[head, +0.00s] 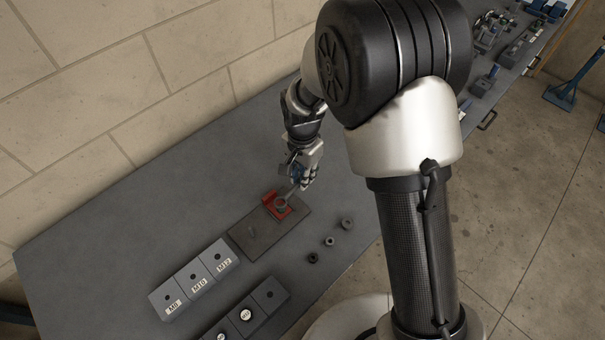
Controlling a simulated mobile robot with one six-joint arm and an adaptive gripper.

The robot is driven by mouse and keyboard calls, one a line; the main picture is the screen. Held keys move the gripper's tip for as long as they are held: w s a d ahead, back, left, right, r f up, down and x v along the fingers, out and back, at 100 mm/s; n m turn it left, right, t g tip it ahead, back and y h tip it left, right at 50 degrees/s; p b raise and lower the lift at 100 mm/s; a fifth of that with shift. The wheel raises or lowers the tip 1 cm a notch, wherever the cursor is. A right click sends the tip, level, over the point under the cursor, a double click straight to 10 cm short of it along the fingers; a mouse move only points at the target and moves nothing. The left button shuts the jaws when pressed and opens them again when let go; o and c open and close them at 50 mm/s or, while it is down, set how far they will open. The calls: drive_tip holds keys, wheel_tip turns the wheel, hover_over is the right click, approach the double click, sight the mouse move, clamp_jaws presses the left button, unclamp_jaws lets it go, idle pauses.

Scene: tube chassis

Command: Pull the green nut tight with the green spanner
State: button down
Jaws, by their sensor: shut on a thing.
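My gripper (301,180) is above the bench, to the upper right of a red fixture (269,197) on a dark plate (247,234). It is shut on the spanner (289,195), whose handle slants down from the fingers toward the fixture. The spanner looks grey-green at this size. Its lower end lies at a small greenish round part (281,204) by the fixture, which seems to be the nut. I cannot tell how the spanner's jaw sits on the nut, as both are tiny here.
Grey blocks marked M8, M10 and M12 (194,283) stand on the bench (110,240), left of the plate. Another grey block (270,294) is at the front. Three small dark parts (329,241) lie right of the plate. A stone wall (90,90) borders the bench.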

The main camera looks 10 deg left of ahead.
drive_tip(key=shift+f, duration=0.15)
drive_tip(key=shift+f+b, duration=0.85)
drive_tip(key=shift+f, duration=0.3)
drive_tip(key=c, duration=1.4)
unclamp_jaws()
drive_tip(key=shift+c, duration=0.2)
drive_tip(key=shift+r, duration=0.1)
